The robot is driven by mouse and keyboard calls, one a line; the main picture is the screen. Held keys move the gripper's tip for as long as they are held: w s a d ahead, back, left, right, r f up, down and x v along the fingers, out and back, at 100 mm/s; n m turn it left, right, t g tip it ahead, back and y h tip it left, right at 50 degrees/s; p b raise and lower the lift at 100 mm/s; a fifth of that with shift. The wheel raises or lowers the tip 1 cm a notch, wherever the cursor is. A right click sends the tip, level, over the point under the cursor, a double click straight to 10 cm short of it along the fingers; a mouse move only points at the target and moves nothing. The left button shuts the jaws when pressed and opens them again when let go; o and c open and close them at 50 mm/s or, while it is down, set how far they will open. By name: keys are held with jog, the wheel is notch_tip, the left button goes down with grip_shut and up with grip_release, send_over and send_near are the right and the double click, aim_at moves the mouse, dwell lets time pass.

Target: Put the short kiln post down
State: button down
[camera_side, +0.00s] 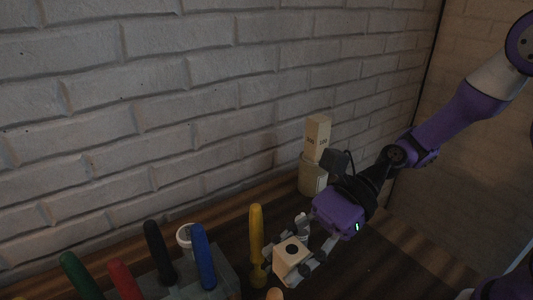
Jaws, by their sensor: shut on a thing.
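The short kiln post (285,264) is a small cream block with a dark round spot on the face toward the camera. My gripper (304,254) reaches in from the right and is shut on it, with a grey finger visible on its far side and another on its right. The post is low over the dark wooden table (350,268). I cannot tell whether its underside touches the table.
A yellow-handled tool (256,240) stands close left of the post. Blue (203,257), black, red (124,282) and green handles stand farther left, near a white cup (184,236). Behind, a tall marked block (317,137) rises above a cream cylinder (310,177) near the brick wall.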

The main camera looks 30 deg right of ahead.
aim_at(235, 225)
notch_tip(235, 225, up, 11)
jog(key=w+d+m+t+h, duration=0.15)
jog(key=w+m+t, duration=0.3)
jog(key=w, duration=1.55)
jog(key=shift+t+y, duration=0.25)
jog(key=shift+y, duration=0.1)
jog(key=f, duration=1.4)
jog(key=w+f, duration=0.1)
jog(key=f, duration=0.6)
jog(key=shift+d+f, duration=0.25)
jog(key=shift+d, duration=0.05)
jog(key=shift+c, duration=2.3)
grip_release()
jog(key=shift+f, duration=0.1)
